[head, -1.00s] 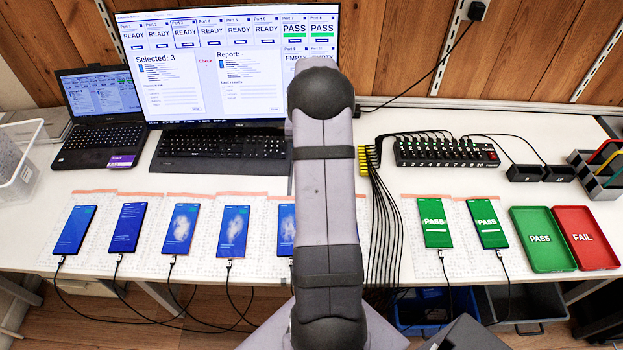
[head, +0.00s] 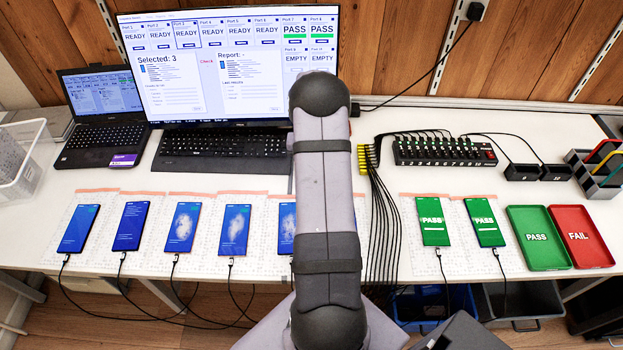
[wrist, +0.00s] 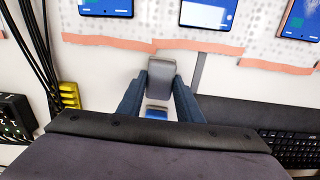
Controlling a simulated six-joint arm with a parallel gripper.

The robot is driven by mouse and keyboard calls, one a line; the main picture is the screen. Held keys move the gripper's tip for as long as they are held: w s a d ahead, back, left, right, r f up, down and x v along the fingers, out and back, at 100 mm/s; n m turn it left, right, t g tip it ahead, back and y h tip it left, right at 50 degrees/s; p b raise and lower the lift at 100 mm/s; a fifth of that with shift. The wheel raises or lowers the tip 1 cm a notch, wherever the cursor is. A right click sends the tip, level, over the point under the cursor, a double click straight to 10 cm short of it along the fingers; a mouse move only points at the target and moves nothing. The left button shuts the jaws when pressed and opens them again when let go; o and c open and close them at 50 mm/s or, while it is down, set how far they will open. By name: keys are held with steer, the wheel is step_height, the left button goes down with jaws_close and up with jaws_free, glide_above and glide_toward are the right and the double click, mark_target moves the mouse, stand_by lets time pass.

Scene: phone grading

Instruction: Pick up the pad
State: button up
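In the wrist view, a small grey block (wrist: 161,72) shows at the ends of my two dark blue fingers, and a small blue-and-white piece (wrist: 157,112) shows lower down between them. I take these as the pad, but cannot tell whether they are one object. My gripper (wrist: 162,80) has one finger on each side of the grey block. Whether the fingers press on it or stand just clear is not visible. In the head view my own arm hides my gripper and this spot.
Several phones on cables lie on white mats in a row, including one blue-screened phone (head: 236,231) and one green PASS phone (head: 432,221). Green (head: 540,262) and red (head: 590,262) trays stand right. A keyboard (head: 222,147), black hub (head: 445,152) and yellow-plugged cables (head: 369,158) are near.

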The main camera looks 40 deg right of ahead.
steer(key=c, duration=0.4)
steer(key=shift+o, duration=0.2)
steer(key=shift+r, duration=0.15)
